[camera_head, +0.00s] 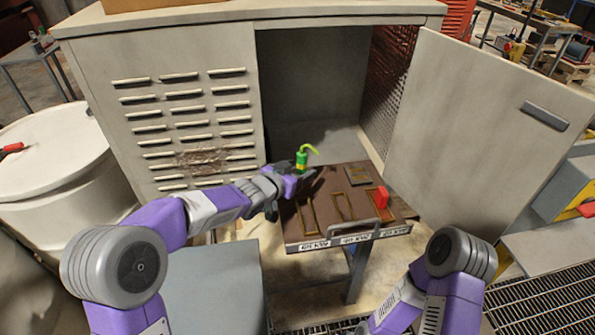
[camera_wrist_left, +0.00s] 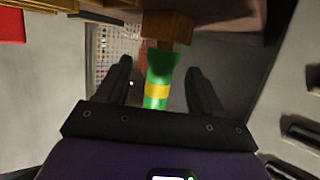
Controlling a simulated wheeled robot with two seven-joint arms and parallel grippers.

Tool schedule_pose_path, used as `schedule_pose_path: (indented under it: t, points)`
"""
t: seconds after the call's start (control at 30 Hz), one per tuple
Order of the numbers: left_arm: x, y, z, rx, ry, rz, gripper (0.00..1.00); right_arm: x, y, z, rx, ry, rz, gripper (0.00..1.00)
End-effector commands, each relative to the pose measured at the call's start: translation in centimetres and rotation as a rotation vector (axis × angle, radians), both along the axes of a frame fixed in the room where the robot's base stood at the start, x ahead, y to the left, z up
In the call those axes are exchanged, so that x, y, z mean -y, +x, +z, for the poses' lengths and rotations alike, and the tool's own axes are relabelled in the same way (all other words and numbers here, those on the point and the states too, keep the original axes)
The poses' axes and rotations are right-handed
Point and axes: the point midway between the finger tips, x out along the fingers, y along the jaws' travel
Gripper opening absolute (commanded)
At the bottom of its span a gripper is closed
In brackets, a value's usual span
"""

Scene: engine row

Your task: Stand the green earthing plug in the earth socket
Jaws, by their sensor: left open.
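The green earthing plug (camera_head: 302,161) is upright at the back left of the brown tray, with a yellow band and a bent yellow-green tail on top. In the left wrist view the plug (camera_wrist_left: 158,82) lies between the two fingers, with gaps on both sides. My left gripper (camera_wrist_left: 158,70) is open around it; in the head view the hand (camera_head: 284,184) partly hides its foot. In the wrist view the plug's wide green end meets a brown block (camera_wrist_left: 168,27). I cannot tell whether that block is the earth socket. My right gripper is out of view.
The brown tray (camera_head: 293,228) has brass-coloured frames, a red block (camera_head: 381,197) and a front handle (camera_head: 354,227). The open cabinet door (camera_head: 470,130) stands to the right, the louvred panel (camera_head: 165,120) to the left. A white drum (camera_head: 50,165) stands far left.

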Motion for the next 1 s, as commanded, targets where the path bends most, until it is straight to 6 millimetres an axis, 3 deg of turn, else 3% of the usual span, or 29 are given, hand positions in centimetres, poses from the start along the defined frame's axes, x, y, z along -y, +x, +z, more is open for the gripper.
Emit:
schedule_pose_path:
  t: [0.17, 0.6, 1.0]
  points:
    - [-0.6, -0.7, 0.4, 0.000, 0.000, 0.002, 0.67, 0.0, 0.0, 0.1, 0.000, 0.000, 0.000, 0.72]
    - [-3.8, -5.6, 2.5, 0.001, 0.000, 0.001, 0.67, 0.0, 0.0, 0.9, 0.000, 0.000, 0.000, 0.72]
    - [-4.0, -5.9, 2.5, 0.000, 0.000, 0.000, 0.67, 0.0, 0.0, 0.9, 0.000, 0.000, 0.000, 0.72]
